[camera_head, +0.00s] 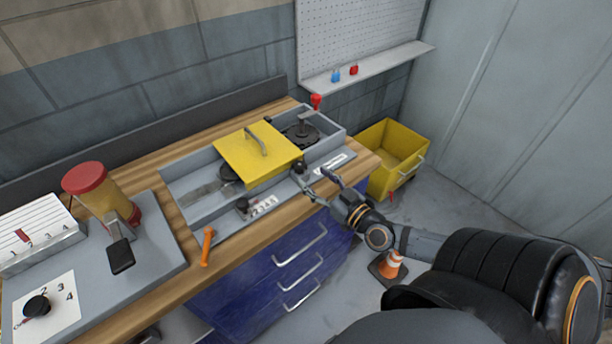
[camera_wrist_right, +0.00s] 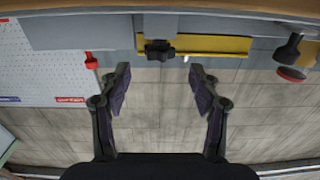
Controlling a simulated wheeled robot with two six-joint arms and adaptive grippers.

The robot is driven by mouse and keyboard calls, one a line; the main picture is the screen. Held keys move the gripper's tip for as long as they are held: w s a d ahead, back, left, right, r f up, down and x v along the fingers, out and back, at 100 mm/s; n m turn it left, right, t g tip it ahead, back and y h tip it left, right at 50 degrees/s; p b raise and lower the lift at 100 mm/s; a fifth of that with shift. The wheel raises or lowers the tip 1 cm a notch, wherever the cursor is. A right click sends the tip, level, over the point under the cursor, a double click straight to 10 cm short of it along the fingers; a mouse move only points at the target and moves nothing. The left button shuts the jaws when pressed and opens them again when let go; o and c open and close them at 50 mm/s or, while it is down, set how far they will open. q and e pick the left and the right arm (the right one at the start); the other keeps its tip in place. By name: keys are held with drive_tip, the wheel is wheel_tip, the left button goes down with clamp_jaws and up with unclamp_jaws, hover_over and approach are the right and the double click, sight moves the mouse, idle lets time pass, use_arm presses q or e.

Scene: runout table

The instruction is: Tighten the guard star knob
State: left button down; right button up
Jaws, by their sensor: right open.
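The black star knob (camera_head: 299,167) sits at the front right corner of the yellow guard (camera_head: 257,152), which lies over a grey trough on the bench. My right gripper (camera_head: 319,184) is open and empty, just in front and to the right of the knob. In the right wrist view the star knob (camera_wrist_right: 159,50) shows beyond the fingertips, centred between the two fingers of the open gripper (camera_wrist_right: 158,80) and apart from them. The yellow guard (camera_wrist_right: 215,45) runs behind it. How tight the knob is cannot be seen. My left gripper is not in view.
An orange handle (camera_head: 207,246) is at the trough's front left. A red-lidded canister (camera_head: 88,180) stands at left. A yellow bin (camera_head: 400,152) and a traffic cone (camera_head: 391,265) stand right of the bench. Blue drawers (camera_head: 280,275) are below.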

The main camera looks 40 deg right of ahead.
sight(304, 169)
drive_tip(key=shift+w+a, duration=0.2)
drive_tip(key=shift+w, duration=2.1)
drive_tip(key=c, duration=1.2)
